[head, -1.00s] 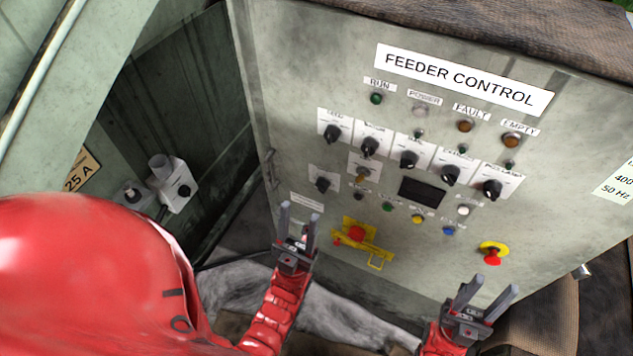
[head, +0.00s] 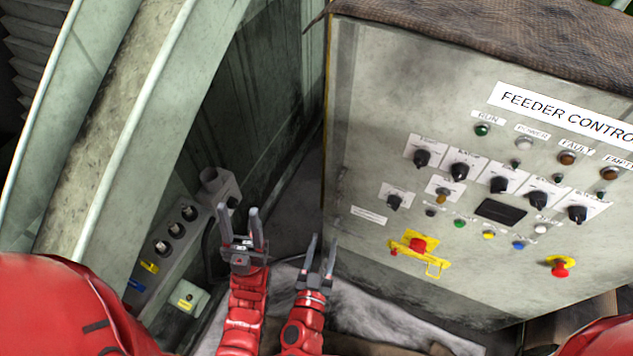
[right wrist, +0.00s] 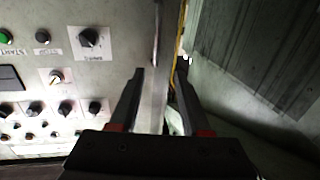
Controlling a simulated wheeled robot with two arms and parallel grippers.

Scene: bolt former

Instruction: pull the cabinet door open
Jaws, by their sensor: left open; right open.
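The cabinet door (head: 375,110) is the pale grey front marked "FEEDER CONTROL", on the right of the head view. It looks closed or nearly so; I cannot tell which. My right gripper (head: 322,240) is open near the door's lower left edge. In the right wrist view, the door face (right wrist: 115,45) is on the left, and a narrow grey upright strip (right wrist: 158,45) runs between the open fingers of my right gripper (right wrist: 160,74). I cannot tell whether they touch it. My left gripper (head: 241,212) is open and empty, left of the right one.
The door carries several black knobs (head: 460,172), a yellow-and-red switch (head: 417,246) and a red stop button (head: 561,268). A grey socket box (head: 175,240) stands at left beside a curved pale guard (head: 110,120). A dark gap lies left of the cabinet.

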